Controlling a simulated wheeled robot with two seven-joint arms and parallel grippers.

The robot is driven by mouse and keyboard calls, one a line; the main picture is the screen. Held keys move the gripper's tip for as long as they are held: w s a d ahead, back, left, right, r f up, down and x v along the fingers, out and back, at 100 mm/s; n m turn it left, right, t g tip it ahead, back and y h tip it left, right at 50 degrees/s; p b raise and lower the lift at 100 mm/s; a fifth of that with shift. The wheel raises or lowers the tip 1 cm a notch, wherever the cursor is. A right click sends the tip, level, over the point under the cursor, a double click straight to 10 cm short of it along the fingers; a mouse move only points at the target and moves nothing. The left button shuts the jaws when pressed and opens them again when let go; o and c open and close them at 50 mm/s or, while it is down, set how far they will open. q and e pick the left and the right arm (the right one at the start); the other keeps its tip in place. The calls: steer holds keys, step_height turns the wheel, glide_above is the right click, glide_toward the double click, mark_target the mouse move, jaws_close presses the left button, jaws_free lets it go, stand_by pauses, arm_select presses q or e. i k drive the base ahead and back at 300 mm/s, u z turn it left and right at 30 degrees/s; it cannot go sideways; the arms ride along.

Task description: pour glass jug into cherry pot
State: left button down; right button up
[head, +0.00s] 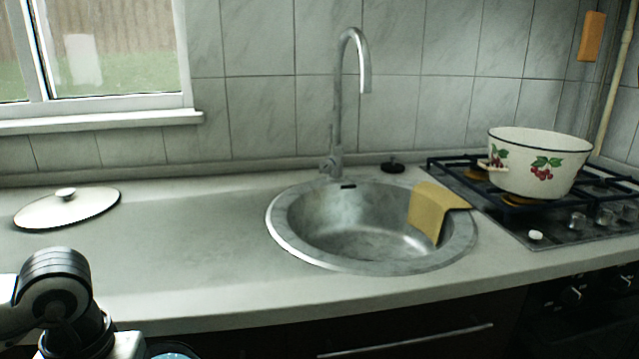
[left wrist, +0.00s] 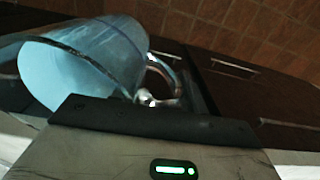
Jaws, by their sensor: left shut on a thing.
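The cherry pot (head: 538,165), white enamel with a dark rim and cherry pictures, stands upright without a lid on the stove at the right of the head view. Its inside floor is hidden. The glass jug (left wrist: 85,62), bluish and see-through, fills the upper left of the left wrist view. Only a sliver of blue shows at the bottom edge of the head view. My left gripper (left wrist: 155,103) is shut on the glass jug, by its handle as far as I can tell, far left of the pot and in front of the counter. My right gripper is not in view.
A round sink (head: 365,235) with a tall tap (head: 345,100) lies between my left arm and the stove (head: 590,215). A yellow cloth (head: 432,203) hangs over the sink's right rim. A white lid (head: 66,206) lies on the left counter (head: 190,240), which is otherwise clear.

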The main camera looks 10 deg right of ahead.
mark_target(534, 162)
steer(key=z, duration=2.3)
steer(key=i, duration=0.7)
steer(key=u, duration=0.15)
